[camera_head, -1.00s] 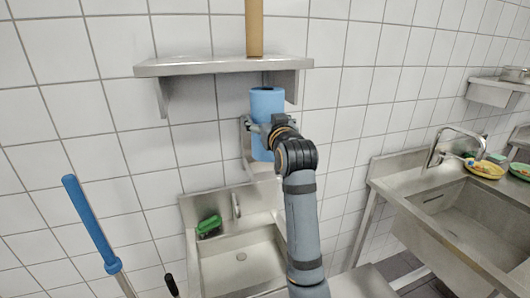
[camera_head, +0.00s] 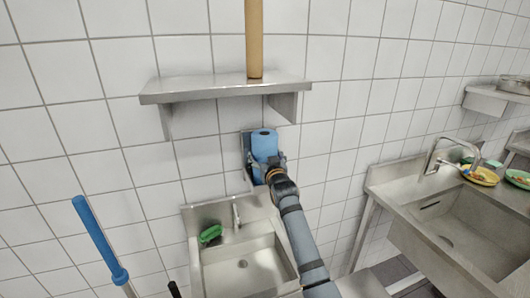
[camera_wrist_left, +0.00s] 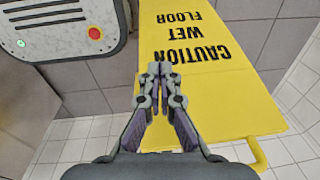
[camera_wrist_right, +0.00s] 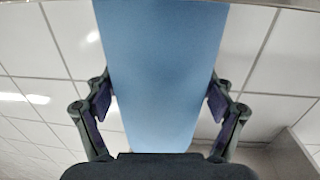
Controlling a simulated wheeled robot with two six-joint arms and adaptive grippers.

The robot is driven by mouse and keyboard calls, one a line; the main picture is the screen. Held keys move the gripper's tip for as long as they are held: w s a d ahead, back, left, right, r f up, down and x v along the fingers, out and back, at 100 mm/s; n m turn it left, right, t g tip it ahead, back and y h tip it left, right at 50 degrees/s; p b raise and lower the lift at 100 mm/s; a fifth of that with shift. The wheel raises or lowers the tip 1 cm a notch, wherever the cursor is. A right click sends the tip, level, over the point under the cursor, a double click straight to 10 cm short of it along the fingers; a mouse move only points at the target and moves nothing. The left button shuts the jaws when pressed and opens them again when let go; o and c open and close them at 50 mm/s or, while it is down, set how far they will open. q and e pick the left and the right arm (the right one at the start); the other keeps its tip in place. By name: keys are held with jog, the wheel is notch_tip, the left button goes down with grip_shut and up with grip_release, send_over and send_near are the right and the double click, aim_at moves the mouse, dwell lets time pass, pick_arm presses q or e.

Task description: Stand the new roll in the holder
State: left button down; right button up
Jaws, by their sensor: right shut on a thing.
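The new roll (camera_head: 264,146) is a blue upright cylinder under the wall shelf, in front of the tiled wall. My right gripper (camera_head: 268,166) is shut on it from the front. The roll also fills the middle of the right wrist view (camera_wrist_right: 165,75), between the fingers. The grey metal holder (camera_head: 246,143) shows as an edge on the wall beside and behind the roll. The roll and gripper hide most of it, and I cannot tell whether the roll rests in it. My left gripper (camera_wrist_left: 160,72) is shut and empty, over a yellow wet-floor sign.
A steel shelf (camera_head: 225,88) with a tall brown tube (camera_head: 254,40) is above the roll. A small sink (camera_head: 245,265) with a green brush (camera_head: 210,234) is below. A blue handle (camera_head: 100,240) stands at left. A large sink (camera_head: 460,225) with dishes is at right.

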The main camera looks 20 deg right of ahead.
jog(key=o, duration=1.4)
jog(key=shift+s, duration=0.1)
jog(key=s+b, duration=0.3)
jog(key=s, duration=0.9)
jog(key=shift+a, duration=0.35)
